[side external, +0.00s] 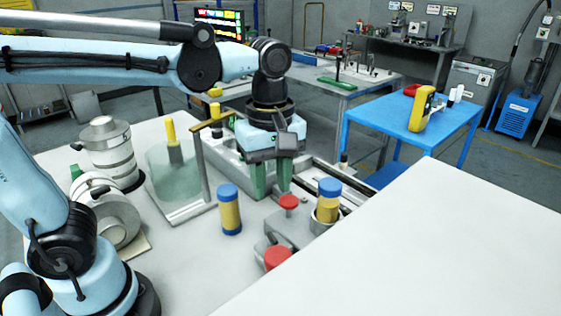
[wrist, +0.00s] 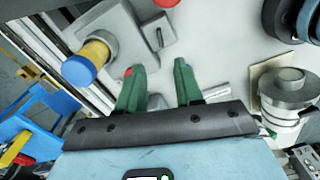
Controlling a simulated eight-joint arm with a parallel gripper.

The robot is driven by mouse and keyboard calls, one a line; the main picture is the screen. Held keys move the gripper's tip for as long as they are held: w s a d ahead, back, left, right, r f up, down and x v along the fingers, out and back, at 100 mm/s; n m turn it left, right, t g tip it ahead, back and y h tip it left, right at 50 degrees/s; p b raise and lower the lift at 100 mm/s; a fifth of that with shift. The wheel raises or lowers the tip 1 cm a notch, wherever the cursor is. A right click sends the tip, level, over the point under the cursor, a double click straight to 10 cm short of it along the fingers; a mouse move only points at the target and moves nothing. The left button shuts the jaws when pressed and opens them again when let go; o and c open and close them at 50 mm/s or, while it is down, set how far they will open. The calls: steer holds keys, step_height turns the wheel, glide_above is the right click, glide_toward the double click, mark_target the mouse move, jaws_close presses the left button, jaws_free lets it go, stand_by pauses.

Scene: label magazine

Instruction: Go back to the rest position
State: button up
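My gripper (side external: 271,193) hangs pointing down over the white bench, behind the red-knobbed fixture in the side view. Its two green fingers are apart with nothing visible between them; the wrist view shows the same open gap (wrist: 158,66). A yellow cylinder with blue ends (side external: 329,200) stands upright in a round holder on the fixture, right of my gripper; it also shows in the wrist view (wrist: 86,62). A second such cylinder (side external: 229,209) stands on the bench, left and in front of my gripper. I cannot tell the exact fingertip height.
The fixture has red knobs (side external: 278,257). A clear container (side external: 174,178) with a yellow-topped rod and a T-handled post (side external: 203,160) stand left of my gripper. The bench's right part (side external: 430,240) is clear. A blue cart (side external: 405,120) stands behind.

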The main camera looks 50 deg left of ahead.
steer(key=shift+r, duration=0.25)
steer(key=a+f+m+t, duration=0.4)
steer(key=a+m+t, duration=0.3)
steer(key=m, duration=0.7)
steer(key=shift+s+a+f+m, duration=0.25)
steer(key=shift+s+m, duration=0.1)
steer(key=shift+m, duration=0.05)
